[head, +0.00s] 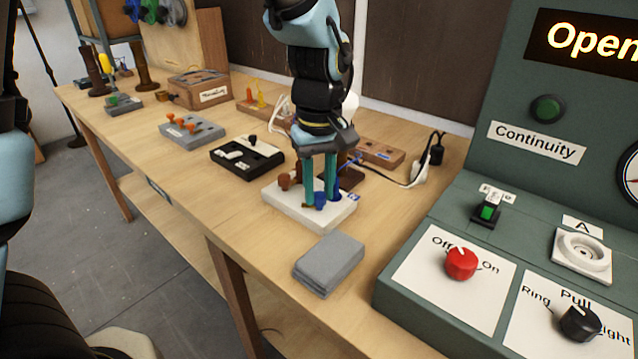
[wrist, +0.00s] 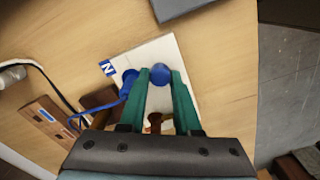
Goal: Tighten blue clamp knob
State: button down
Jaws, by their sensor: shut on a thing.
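The blue clamp knob (head: 320,201) stands on a white terminal block (head: 283,205) on the bench. My gripper (head: 320,193) points down over the block, and its teal fingers are shut on the knob. In the wrist view the blue knob (wrist: 160,74) sits between the two fingertips. Beside it, a blue wire (wrist: 112,106) runs into a blue terminal (wrist: 130,79) next to an N label (wrist: 108,68). A brown knob (head: 284,182) stands at the block's left side; the fingers partly hide the block's middle.
A grey pad (head: 329,262) lies in front of the block. A green test panel (head: 480,215) with a red switch (head: 461,263) stands to the right. A black tray (head: 247,157) and a grey block with orange knobs (head: 192,131) lie to the left.

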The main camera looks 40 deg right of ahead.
jog(key=m+p, duration=0.1)
jog(key=m, duration=0.5)
jog(key=m+p, duration=0.2)
jog(key=m, duration=0.4)
jog(key=shift+r+m, duration=0.1)
jog(key=shift+m, duration=0.3)
jog(key=m+p, duration=0.3)
jog(key=m, duration=0.3)
jog(key=m+p, duration=0.3)
jog(key=m, duration=0.3)
jog(key=shift+m, duration=0.4)
jog(key=c, duration=0.6)
grip_release()
